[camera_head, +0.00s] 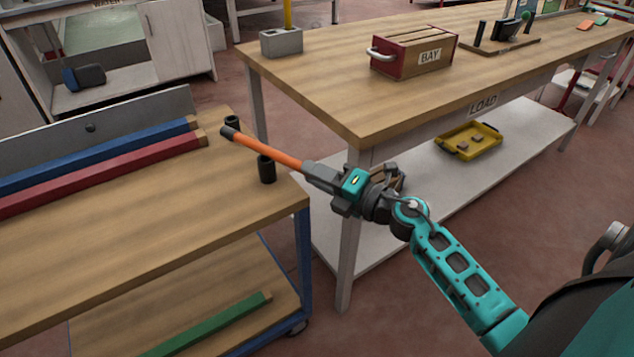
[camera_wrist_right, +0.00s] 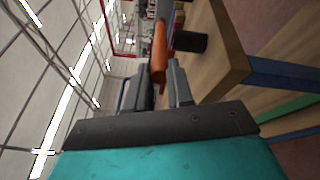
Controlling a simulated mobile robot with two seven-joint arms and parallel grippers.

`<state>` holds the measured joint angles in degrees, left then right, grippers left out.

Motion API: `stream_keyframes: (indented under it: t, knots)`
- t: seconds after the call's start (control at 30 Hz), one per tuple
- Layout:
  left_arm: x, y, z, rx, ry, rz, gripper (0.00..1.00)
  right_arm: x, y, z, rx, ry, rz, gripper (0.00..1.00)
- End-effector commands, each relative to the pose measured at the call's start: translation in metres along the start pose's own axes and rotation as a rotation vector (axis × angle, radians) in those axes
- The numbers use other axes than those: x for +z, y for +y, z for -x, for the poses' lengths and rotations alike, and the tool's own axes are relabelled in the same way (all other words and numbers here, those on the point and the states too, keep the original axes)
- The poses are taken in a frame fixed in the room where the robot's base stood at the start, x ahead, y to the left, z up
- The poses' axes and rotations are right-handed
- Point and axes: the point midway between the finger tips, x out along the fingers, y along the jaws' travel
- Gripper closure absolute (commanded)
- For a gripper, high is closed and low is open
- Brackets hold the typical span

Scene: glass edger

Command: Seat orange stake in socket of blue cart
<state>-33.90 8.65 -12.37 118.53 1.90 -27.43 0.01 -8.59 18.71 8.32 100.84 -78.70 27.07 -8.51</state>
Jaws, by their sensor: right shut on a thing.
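The orange stake (camera_head: 270,150) is held by one end in my right gripper (camera_head: 318,176), which is shut on it. It also shows between the fingers in the right wrist view (camera_wrist_right: 159,48). The stake is tilted, close to level, and its black tip points to the upper left. The blue cart (camera_head: 150,250) has a wooden top and blue legs. Two black sockets stand near its right edge: a near one (camera_head: 267,170) and a far one (camera_head: 233,121). The stake passes across the picture above the near socket; I cannot tell if they touch. My left gripper is out of view.
A blue bar (camera_head: 110,153) and a red bar (camera_head: 110,174) lie on the cart's top; a green bar (camera_head: 210,325) lies on its lower shelf.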

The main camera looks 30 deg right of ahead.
Motion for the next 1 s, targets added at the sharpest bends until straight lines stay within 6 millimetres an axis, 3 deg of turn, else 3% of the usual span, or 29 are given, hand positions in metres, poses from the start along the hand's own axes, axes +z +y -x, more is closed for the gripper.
stream_keyframes:
  t: [0.67, 0.7, 0.93, 1.0]
  knots:
    - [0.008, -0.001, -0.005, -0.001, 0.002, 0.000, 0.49, -0.004, -0.012, 0.000, 0.002, 0.000, 0.001, 1.00]
    - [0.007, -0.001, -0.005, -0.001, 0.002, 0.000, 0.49, -0.004, -0.011, 0.000, 0.001, 0.000, 0.001, 0.76]
    - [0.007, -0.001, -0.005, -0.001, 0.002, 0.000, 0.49, -0.004, -0.011, 0.000, 0.000, 0.001, 0.001, 0.54]
    - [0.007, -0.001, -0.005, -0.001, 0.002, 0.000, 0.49, -0.004, -0.011, 0.000, 0.000, 0.001, 0.001, 0.53]
